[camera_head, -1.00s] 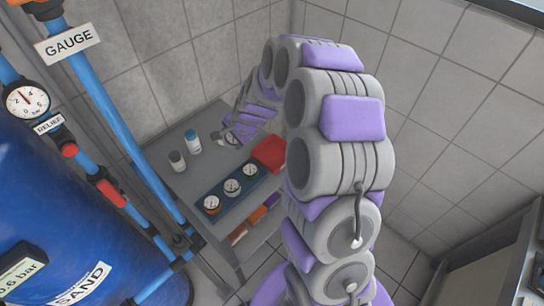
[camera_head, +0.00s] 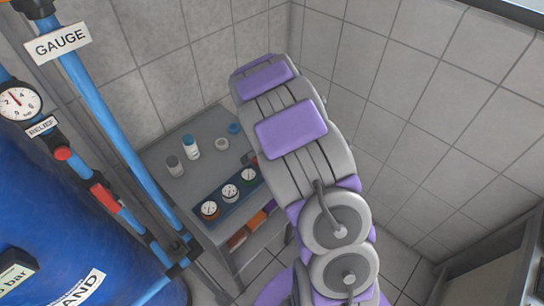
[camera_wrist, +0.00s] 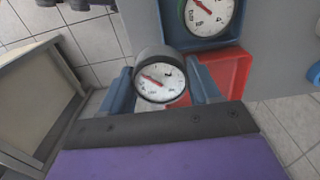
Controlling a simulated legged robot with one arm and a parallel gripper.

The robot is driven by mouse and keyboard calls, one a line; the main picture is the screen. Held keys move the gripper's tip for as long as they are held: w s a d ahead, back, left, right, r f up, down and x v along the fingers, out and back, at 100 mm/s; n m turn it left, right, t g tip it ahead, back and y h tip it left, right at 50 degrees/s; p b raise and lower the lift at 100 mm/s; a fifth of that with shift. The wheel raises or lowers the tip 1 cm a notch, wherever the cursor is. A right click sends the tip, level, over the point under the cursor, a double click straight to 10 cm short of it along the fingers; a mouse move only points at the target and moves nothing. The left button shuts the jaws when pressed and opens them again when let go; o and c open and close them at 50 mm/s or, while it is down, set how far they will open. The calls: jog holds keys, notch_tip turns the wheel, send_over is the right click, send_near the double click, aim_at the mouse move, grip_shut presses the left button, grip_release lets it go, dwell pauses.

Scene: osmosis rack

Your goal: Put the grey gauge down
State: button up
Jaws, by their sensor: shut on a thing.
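The grey gauge (camera_wrist: 160,78), with a dark grey rim and a white dial, is between the two blue fingers of my gripper (camera_wrist: 162,90) in the wrist view. My gripper is shut on it. The dial faces the camera. A red tray (camera_wrist: 232,70) lies beyond the gauge and fingers, partly hidden by them. The gap between gauge and tray cannot be told.
A blue tray (camera_head: 206,222) with three gauges sits on the grey table (camera_head: 195,187); its end also shows in the wrist view (camera_wrist: 238,38). The blue tank (camera_head: 70,230) is left.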

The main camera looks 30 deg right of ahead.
jog(key=w+d, duration=0.1)
jog(key=w, duration=0.1)
jog(key=w+d, duration=0.1)
jog(key=w, duration=0.1)
jog(key=w+d+f+b, duration=0.1)
jog(key=w+d, duration=0.1)
jog(key=shift+w+d+r, duration=0.1)
jog(key=shift+w+d, duration=0.2)
jog(key=shift+w, duration=0.55)
jog(key=shift+w+d, duration=0.15)
jog(key=shift+d, duration=0.1)
notch_tip(320, 180, down, 4)
jog(key=shift+d+r+b, duration=0.1)
jog(key=shift+b, duration=0.7)
jog(key=o, duration=1.3)
jog(key=shift+o, duration=0.5)
jog(key=shift+r, duration=0.1)
